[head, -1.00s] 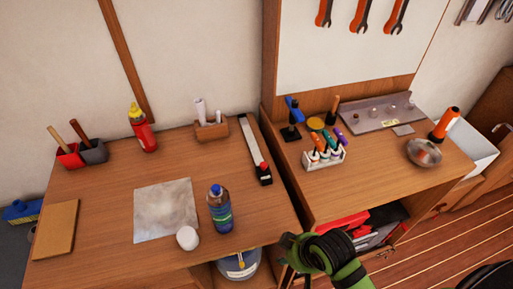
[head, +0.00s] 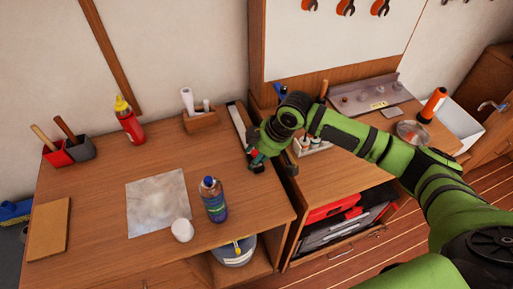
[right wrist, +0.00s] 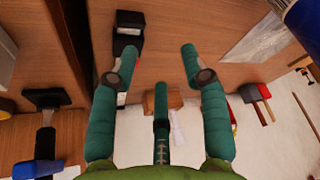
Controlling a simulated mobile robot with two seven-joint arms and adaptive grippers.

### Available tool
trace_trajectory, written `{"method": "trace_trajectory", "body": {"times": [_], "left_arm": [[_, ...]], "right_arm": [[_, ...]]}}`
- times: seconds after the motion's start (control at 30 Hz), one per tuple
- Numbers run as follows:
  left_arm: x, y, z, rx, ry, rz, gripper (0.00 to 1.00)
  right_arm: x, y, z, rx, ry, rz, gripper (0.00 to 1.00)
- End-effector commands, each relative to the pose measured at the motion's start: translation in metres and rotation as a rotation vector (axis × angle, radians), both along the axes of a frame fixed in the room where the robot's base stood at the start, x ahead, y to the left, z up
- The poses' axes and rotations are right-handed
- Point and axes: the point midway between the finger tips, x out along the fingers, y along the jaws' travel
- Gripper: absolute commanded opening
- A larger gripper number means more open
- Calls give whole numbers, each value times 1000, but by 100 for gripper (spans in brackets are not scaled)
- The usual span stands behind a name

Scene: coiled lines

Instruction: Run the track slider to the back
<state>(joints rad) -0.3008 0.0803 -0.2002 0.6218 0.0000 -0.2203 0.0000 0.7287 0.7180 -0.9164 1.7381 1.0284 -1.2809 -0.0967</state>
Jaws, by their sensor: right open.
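The track (head: 237,118) is a pale strip with dark ends on the right edge of the left table, running front to back. Its black slider (head: 257,166) is at the front end, partly hidden by my gripper. My right gripper (head: 256,152), green-fingered, is over the front part of the track. In the right wrist view the open fingers (right wrist: 160,80) hold nothing. The black slider (right wrist: 128,38) shows there beyond the tip of the left-hand finger, outside the gap; I cannot tell whether they touch. My left gripper is out of view.
A blue bottle (head: 214,200) and a white jar (head: 182,230) stand left of the gripper. A wooden holder with white rolls (head: 200,121) stands left of the track. My right arm passes over the marker rack (head: 312,146) on the right bench.

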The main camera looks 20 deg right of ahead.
Motion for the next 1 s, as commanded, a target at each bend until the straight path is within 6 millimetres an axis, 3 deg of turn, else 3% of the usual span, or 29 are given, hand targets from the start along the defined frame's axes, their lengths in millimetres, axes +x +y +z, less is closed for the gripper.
{"method": "trace_trajectory", "body": {"times": [0.1,0.27,0.7,1.0], "left_arm": [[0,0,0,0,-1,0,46],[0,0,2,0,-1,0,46],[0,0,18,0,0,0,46],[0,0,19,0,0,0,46]], "right_arm": [[21,-26,18,-14,-3,-35,46],[30,-36,25,-13,1,-55,46],[45,-18,-28,-11,1,-55,46],[47,-16,-39,-12,0,-54,46]]}}
